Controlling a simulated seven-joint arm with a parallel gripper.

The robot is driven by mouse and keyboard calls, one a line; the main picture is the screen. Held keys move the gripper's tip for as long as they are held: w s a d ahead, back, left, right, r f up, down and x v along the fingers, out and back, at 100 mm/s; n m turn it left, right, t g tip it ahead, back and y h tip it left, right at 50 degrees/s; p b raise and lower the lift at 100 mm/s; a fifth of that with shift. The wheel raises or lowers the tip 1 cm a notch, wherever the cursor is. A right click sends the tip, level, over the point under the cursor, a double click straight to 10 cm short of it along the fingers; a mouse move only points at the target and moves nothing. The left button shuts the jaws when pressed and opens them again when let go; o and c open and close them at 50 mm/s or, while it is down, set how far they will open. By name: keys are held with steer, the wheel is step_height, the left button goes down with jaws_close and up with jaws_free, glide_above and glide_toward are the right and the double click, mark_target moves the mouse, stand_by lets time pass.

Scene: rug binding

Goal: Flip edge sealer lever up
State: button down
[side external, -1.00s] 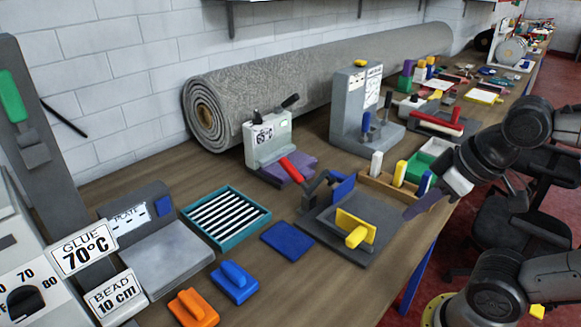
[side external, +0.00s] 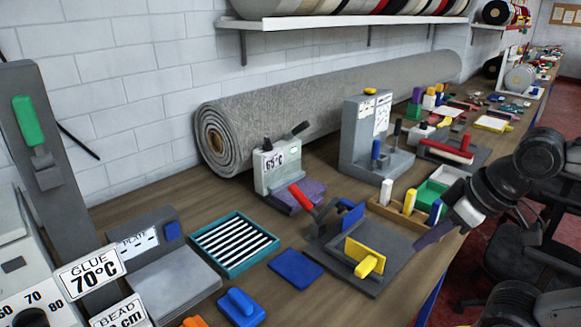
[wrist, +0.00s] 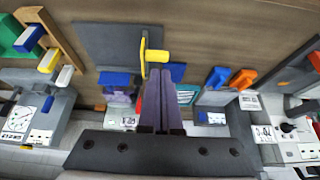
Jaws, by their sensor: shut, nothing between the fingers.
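No label that I can read says edge sealer, so which machine it is cannot be told for certain. A small pale machine (side external: 274,167) marked 65°C has a red-handled lever (side external: 302,196) slanting low over a purple plate (side external: 313,193), and a black lever at its top. A bit of red shows in the wrist view (wrist: 139,105), mostly hidden beside my fingers. A green-handled lever (side external: 29,123) stands upright on a grey post at the far left. My gripper (side external: 421,244) is shut and empty, right of the yellow block, apart from both levers. Its purple fingers (wrist: 162,72) fill the wrist view's middle.
A grey base with an upright yellow block (side external: 365,256) and a blue block lies between my gripper and the 65°C machine. A teal striped tray (side external: 235,264) and blue pad (side external: 296,268) lie left of it. A wooden tray (side external: 385,209) with coloured pegs stands behind. A rolled rug lies along the wall.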

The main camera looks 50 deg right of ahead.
steer(key=w+a+r+m+t+y, duration=0.1)
steer(key=w+a+r+m+y, duration=0.25)
steer(key=w+a+m, duration=0.2)
steer(key=w+d+r+m+t+y, duration=0.15)
steer(key=w+r+m, duration=0.25)
steer(key=w+m, duration=0.4)
steer(key=w+r+m+t+y, duration=0.1)
steer(key=w+r+m+t, duration=0.25)
steer(key=w+m, duration=0.4)
steer(key=w+d+f+m+t+h, duration=0.1)
steer(key=w+d+m+t+h, duration=0.15)
steer(key=w+d+m, duration=0.75)
steer(key=d+f+m+h, duration=0.1)
steer(key=d+f, duration=0.3)
steer(key=d, duration=0.4)
steer(key=w+d+f+m+g+h, duration=0.1)
steer(key=d+f+m+h, duration=0.1)
steer(key=d+f, duration=0.3)
steer(key=d+m, duration=0.1)
steer(key=d, duration=0.1)
steer(key=shift+w+d+m, duration=0.3)
steer(key=shift+d+m, duration=0.1)
steer(key=shift+h, duration=0.25)
